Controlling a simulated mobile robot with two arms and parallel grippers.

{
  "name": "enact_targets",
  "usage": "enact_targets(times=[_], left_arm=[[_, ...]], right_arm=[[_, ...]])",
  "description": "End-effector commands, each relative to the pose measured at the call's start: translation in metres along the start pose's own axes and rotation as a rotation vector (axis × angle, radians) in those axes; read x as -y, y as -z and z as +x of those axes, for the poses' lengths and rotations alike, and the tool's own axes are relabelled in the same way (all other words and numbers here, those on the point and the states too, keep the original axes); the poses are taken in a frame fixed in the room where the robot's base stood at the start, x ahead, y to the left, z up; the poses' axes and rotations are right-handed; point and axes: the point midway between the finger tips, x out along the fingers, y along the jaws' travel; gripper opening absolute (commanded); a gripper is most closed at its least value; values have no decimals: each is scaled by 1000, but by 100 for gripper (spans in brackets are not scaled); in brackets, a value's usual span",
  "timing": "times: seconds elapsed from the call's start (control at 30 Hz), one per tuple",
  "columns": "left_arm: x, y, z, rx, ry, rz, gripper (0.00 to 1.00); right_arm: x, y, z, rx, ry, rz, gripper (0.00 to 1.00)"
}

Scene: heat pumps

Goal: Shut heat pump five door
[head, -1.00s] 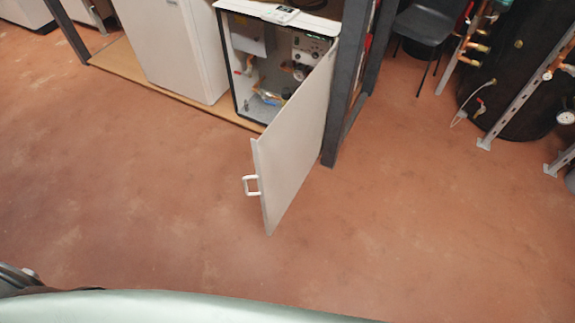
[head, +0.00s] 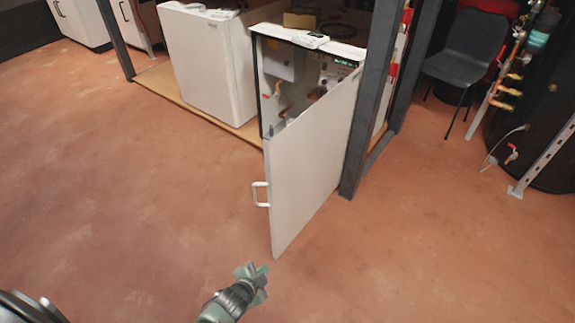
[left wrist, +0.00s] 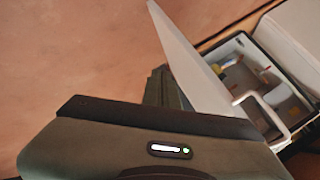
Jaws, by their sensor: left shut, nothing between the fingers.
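The heat pump (head: 262,78) is a white cabinet with its front open, showing pipes and a dial inside. Its white door (head: 312,165) stands swung out toward me, hinged on the right beside a dark post. A white handle (head: 261,194) sits on the door's free edge. My left gripper (head: 257,272) is shut and empty, low in front of the door's near bottom corner, apart from it in the head view. In the left wrist view the door (left wrist: 190,60) and its handle (left wrist: 262,115) show just beyond the gripper (left wrist: 160,85). My right gripper is not in view.
A closed white cabinet (head: 200,65) stands to the left on a wooden base (head: 160,85). A dark metal post (head: 372,110) rises beside the door's hinge side. A black chair (head: 465,60) and pipes stand at the right. The red-brown floor (head: 140,200) is open at left and front.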

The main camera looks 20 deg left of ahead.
Motion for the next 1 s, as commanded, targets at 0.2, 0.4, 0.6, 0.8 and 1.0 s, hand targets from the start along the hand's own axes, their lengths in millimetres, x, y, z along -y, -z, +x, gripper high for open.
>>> enact_targets(times=[0.2,0.4,0.6,0.8,1.0], left_arm=[[117,110,-1,-202,328,351,0],[188,179,-56,-275,598,588,0],[213,204,-84,-286,705,670,0],[226,216,-70,-287,711,673,0],[247,235,-37,-287,710,671,0]], right_arm=[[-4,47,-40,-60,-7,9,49],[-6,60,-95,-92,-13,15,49],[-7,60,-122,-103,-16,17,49],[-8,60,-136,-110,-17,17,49],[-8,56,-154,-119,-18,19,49]])
